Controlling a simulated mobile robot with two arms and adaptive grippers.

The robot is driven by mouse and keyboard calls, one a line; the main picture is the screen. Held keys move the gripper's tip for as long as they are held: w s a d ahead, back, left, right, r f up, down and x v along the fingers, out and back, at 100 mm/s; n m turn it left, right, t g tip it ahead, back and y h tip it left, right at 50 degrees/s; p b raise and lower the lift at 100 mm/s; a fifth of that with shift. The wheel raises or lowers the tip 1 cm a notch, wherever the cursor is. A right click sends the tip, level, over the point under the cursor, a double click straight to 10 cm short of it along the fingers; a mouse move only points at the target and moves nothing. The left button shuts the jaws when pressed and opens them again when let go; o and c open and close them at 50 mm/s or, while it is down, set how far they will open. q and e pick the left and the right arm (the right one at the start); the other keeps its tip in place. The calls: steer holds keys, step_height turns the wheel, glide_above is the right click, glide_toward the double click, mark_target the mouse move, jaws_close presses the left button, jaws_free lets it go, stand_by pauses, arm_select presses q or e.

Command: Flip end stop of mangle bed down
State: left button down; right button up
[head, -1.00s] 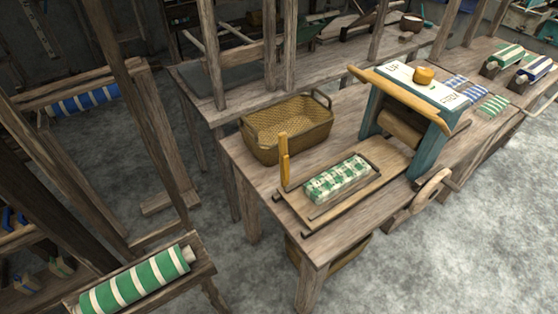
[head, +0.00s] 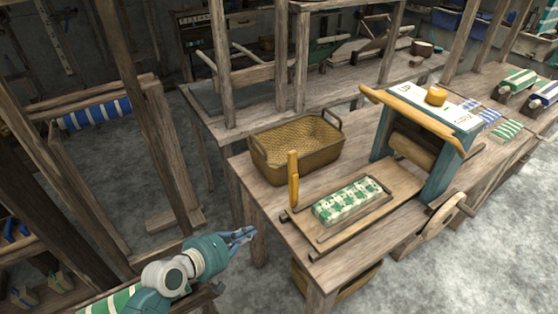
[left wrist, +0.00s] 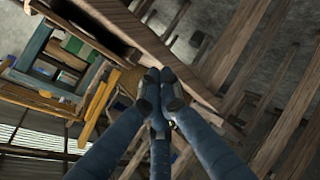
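The end stop (head: 293,180) is a yellow-orange upright bar at the near left end of the wooden mangle bed (head: 395,188). It stands up. A green and white checked cloth (head: 348,200) lies folded on the bed. The teal mangle frame (head: 447,172) with its wooden roller (head: 412,150) stands at the bed's far end. My left gripper (head: 246,236) is off the table's near left corner, lower left of the end stop and apart from it. In the left wrist view its fingertips (left wrist: 160,82) are together with nothing seen between them. My right gripper is not in view.
A wicker basket (head: 297,155) sits on the table behind the end stop. The loom's posts (head: 165,150) stand on the left. A wooden wheel (head: 440,222) sticks out at the table's front. The floor between loom and table is partly open.

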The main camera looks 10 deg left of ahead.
mark_target(293, 181)
arm_select(q)
steer(key=w+r+n+t+h, duration=0.1)
steer(key=w+r+n+t, duration=0.1)
steer(key=r, duration=0.7)
steer(key=w+r+n+t+h, duration=0.2)
steer(key=w+r+n, duration=0.1)
steer(key=r, duration=0.6)
steer(key=shift+w+r, duration=0.35)
steer(key=shift+w, duration=0.2)
steer(key=shift+w, duration=0.1)
steer(key=p+x, duration=0.1)
steer(key=x, duration=0.9)
steer(key=s+d+p, duration=0.2)
steer(key=s, duration=0.1)
steer(key=shift+s+d+r+p, duration=0.15)
steer(key=shift+r+p, duration=0.1)
steer(key=shift+p, duration=0.15)
